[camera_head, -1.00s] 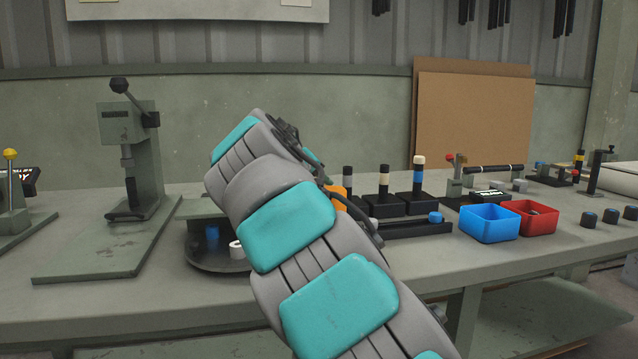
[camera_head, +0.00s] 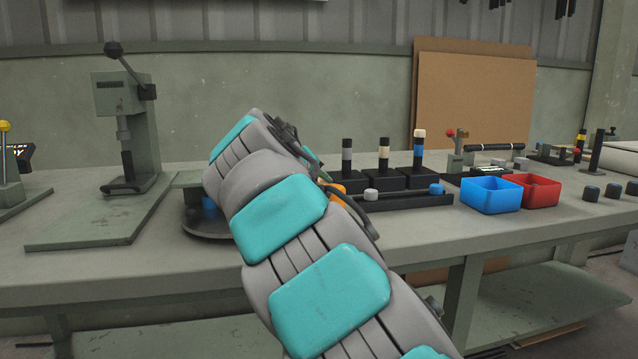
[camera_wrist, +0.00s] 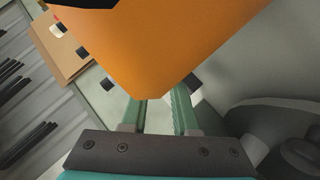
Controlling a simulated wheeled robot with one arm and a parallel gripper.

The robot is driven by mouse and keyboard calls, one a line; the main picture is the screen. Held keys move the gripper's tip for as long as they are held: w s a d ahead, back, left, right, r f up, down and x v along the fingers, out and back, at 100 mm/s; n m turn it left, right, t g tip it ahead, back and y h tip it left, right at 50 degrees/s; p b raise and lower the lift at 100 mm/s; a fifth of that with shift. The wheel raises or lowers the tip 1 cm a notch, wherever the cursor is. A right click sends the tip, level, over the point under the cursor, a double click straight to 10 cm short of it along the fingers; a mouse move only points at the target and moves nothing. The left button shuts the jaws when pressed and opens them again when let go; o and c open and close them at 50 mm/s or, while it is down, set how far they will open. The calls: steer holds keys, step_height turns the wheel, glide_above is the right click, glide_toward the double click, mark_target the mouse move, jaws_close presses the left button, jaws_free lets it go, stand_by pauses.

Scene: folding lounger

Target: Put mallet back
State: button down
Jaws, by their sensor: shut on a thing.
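The mallet's orange head (camera_wrist: 160,40) fills the upper part of the wrist view, with a dark part at its top left edge. My gripper (camera_wrist: 161,112) shows below it, its two green fingers closed toward the mallet. The grip point itself is hidden behind the orange head. In the head view, only a small orange piece of the mallet (camera_head: 339,190) shows past my arm. My arm hides the gripper there, and the mallet appears held above the bench.
A workbench (camera_head: 150,265) runs across the view. A lever press (camera_head: 125,130) stands left and a dark round tray (camera_head: 205,228) is partly behind my arm. Black blocks with upright pegs (camera_head: 383,168), a blue bin (camera_head: 490,196) and a red bin (camera_head: 533,190) are to the right.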

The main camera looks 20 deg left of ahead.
steer(key=shift+f+b, duration=0.55)
steer(key=shift+f, duration=0.2)
steer(key=c, duration=0.6)
jaws_free()
steer(key=shift+s, duration=0.1)
